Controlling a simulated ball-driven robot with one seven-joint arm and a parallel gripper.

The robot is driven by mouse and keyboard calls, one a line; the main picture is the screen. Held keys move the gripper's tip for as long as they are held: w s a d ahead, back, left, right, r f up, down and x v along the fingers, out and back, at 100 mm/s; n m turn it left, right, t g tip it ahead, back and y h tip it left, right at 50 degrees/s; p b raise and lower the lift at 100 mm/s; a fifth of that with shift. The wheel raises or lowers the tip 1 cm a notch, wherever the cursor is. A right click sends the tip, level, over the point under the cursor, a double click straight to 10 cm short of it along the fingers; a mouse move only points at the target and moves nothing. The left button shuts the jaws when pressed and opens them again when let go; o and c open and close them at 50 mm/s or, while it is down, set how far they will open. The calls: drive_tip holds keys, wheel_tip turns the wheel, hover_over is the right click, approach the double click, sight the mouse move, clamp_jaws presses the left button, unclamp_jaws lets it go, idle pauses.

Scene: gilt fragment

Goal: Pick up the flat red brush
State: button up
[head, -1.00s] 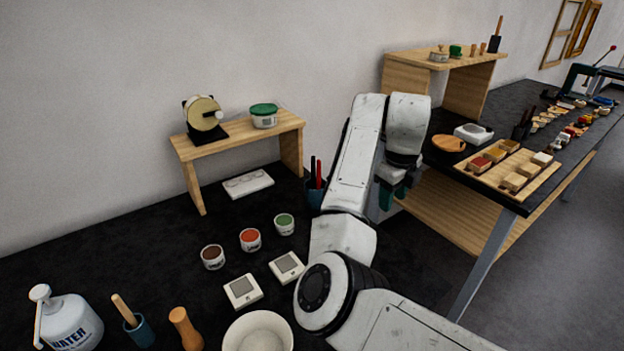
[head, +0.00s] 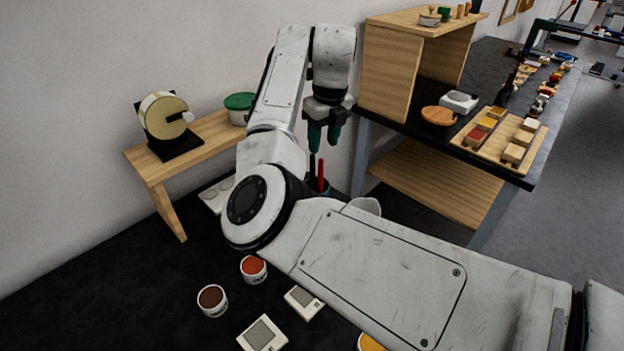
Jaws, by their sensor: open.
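A red-handled brush (head: 321,176) stands upright in a blue cup (head: 327,187) on the dark table, with a thin dark handle beside it. Only its upper part shows; the cup hides the rest, so I cannot see whether it is flat. My gripper (head: 324,143) points down with its two teal fingers apart and nothing between them. In the head view its fingertips appear just above the tops of the handles, apart from the red one. My arm covers part of the table left of the cup.
A wooden shelf (head: 158,172) with a tape-like roll (head: 165,117) and a green-lidded tub (head: 240,106) stands left. A second table (head: 532,172) holds a wooden stand (head: 388,72) and block tray (head: 463,142) at right. Paint pots (head: 212,300) sit in front.

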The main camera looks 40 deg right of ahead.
sight(320, 172)
drive_tip(key=f, duration=0.4)
drive_tip(key=shift+w+f, duration=0.2)
drive_tip(key=shift+w, duration=0.05)
drive_tip(key=f, duration=0.1)
drive_tip(key=f+p, duration=0.1)
drive_tip(key=f, duration=0.1)
drive_tip(key=f+p, duration=0.1)
drive_tip(key=shift+s+a+f, duration=0.2)
drive_tip(key=shift+a+f, duration=0.05)
drive_tip(key=shift+a, duration=0.05)
drive_tip(key=shift+f, duration=0.5)
clamp_jaws()
